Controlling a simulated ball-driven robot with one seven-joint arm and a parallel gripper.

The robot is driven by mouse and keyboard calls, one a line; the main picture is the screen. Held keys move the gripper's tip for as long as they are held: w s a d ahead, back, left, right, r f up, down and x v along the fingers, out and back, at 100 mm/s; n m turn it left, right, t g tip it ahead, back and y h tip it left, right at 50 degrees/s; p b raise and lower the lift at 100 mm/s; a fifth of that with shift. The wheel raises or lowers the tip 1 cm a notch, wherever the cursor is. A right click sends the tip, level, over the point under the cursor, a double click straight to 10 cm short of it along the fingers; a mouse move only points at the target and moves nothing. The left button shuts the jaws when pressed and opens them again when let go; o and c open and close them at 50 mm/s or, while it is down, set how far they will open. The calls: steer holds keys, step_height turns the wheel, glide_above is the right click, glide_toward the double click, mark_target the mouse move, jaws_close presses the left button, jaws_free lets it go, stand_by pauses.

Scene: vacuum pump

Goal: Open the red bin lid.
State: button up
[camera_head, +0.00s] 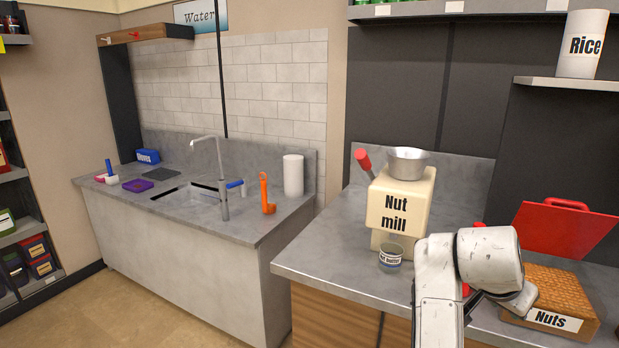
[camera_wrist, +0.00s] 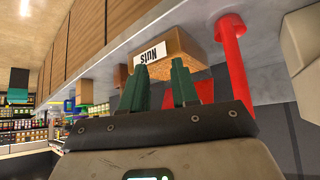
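The red lid (camera_head: 565,228) with a red handle on top stands raised and tilted behind the bin labelled Nuts (camera_head: 545,321). The bin's brown contents are exposed at the top. In the wrist view the Nuts bin (camera_wrist: 163,52) shows upside down beyond the fingers, with part of the red lid (camera_wrist: 204,90) behind them. My gripper (camera_wrist: 159,82) has two green fingers, spread apart with nothing visible between them. In the head view my white arm covers the area left of the bin, and the fingertips cannot be made out there.
A red post-like part (camera_wrist: 236,70) stands close beside the fingers in the wrist view. The nut mill (camera_head: 400,205) with a metal bowl and a small jar (camera_head: 390,257) stand on the counter left of my arm. A shelf with a Rice container (camera_head: 582,45) hangs above.

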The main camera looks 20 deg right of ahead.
steer(key=s+a+f+n+y, duration=0.1)
steer(key=s+a+f+n, duration=0.15)
steer(key=f, duration=0.35)
steer(key=s+a+f+n+t+y, duration=0.1)
steer(key=s+a+f+n, duration=0.1)
steer(key=a+f+n, duration=0.3)
steer(key=s+a+f+n+y, duration=0.1)
steer(key=s+a+f+n, duration=0.15)
steer(key=f, duration=0.45)
steer(key=s+a+f+n+y, duration=0.2)
steer(key=s+a+f+n, duration=0.1)
steer(key=s+a, duration=0.3)
steer(key=s+a+f+n+g+y, duration=0.1)
steer(key=s+a+f+n+y, duration=0.1)
steer(key=s+a+f, duration=0.3)
steer(key=shift+s+a+f+n+y, duration=0.4)
steer(key=shift+s+a, duration=0.65)
steer(key=shift+a, duration=0.1)
steer(key=shift+w, duration=0.1)
